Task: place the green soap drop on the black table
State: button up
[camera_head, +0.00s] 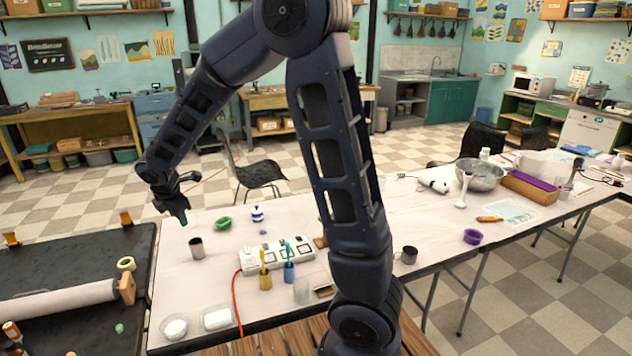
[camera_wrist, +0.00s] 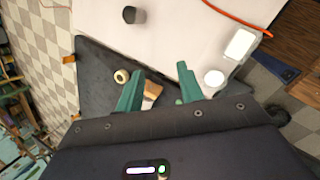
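A small green drop (camera_head: 119,328) lies on the black table (camera_head: 60,262) at the lower left of the head view, near the roller's wooden end. In the wrist view a small green spot (camera_wrist: 178,101) beside the right finger looks like the same drop, partly hidden. The black table also shows in the wrist view (camera_wrist: 97,66). My gripper (camera_head: 178,215) hangs above the area where the black and white tables meet. In the wrist view my gripper (camera_wrist: 160,80) has its two green fingers apart, with nothing held between them.
A white roller (camera_head: 60,300) with wooden ends and a tape roll (camera_head: 126,263) sit on the black table.

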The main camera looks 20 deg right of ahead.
jog(key=s+d+r+m, duration=0.3)
jog(key=d+r+m, duration=0.3)
jog(key=d, duration=0.6)
jog(key=s+d+r+m, duration=0.2)
jog(key=d+r+m, duration=0.35)
jog(key=d, duration=0.65)
jog(key=s+d+r+m, duration=0.2)
jog(key=s+d+m, duration=1.1)
jog(key=s, duration=0.3)
jog(key=shift+s+r, duration=0.25)
jog(key=shift+r, duration=0.1)
jog(key=shift+o, duration=0.3)
jog(key=o, duration=0.7)
jog(key=shift+o, duration=0.2)
jog(key=shift+a, duration=0.1)
